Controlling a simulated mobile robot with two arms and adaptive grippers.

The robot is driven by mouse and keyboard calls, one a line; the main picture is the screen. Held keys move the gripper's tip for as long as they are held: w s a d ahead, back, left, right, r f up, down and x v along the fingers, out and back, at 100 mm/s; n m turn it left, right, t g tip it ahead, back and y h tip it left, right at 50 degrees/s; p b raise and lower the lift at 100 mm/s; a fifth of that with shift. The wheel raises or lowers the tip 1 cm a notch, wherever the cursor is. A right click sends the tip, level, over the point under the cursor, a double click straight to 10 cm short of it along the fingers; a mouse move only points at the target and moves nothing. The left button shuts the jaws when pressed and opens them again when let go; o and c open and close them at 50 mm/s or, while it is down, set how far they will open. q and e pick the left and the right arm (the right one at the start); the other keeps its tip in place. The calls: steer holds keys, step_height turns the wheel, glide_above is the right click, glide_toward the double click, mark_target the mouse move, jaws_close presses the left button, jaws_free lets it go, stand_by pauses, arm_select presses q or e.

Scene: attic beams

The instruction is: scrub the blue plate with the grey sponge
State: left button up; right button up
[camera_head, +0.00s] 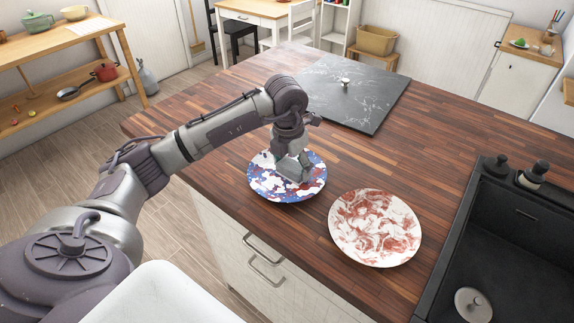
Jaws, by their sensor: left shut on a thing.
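The blue plate (262,186) lies on the wooden counter, blue with white and reddish-brown patches over its face. My left gripper (294,168) is over the plate, pointing down, and shut on the grey sponge (296,187). The sponge is low at the plate's middle and seems to touch it; the gripper hides part of the sponge and of the plate. My right gripper is not in view.
A white plate (375,228) with reddish-brown smears lies to the right of the blue plate. A black sink (520,240) with a dark soap bottle (532,176) is at the right. A dark marbled slab (350,95) lies behind. The counter (420,140) between slab and sink is clear.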

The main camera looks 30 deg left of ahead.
mark_target(276, 178)
arm_select(q)
steer(key=shift+w+d+f, duration=0.1)
steer(key=shift+w+d, duration=0.2)
steer(key=shift+d, duration=0.2)
steer(key=shift+w+d, duration=0.25)
steer(key=shift+d, duration=0.25)
steer(key=shift+s+a, duration=0.1)
steer(key=shift+s+a+b, duration=0.45)
steer(key=shift+s+a, duration=1.85)
steer(key=shift+a, duration=0.05)
steer(key=shift+w, duration=0.1)
steer(key=shift+w+d+b, duration=0.1)
steer(key=shift+w+d, duration=0.25)
steer(key=shift+w, duration=0.7)
steer(key=shift+w+d+b, duration=0.1)
steer(key=shift+w+d, duration=0.2)
steer(key=shift+w, duration=0.75)
steer(key=shift+w+d+b, duration=0.1)
steer(key=shift+w+d, duration=0.25)
steer(key=shift+w, duration=0.7)
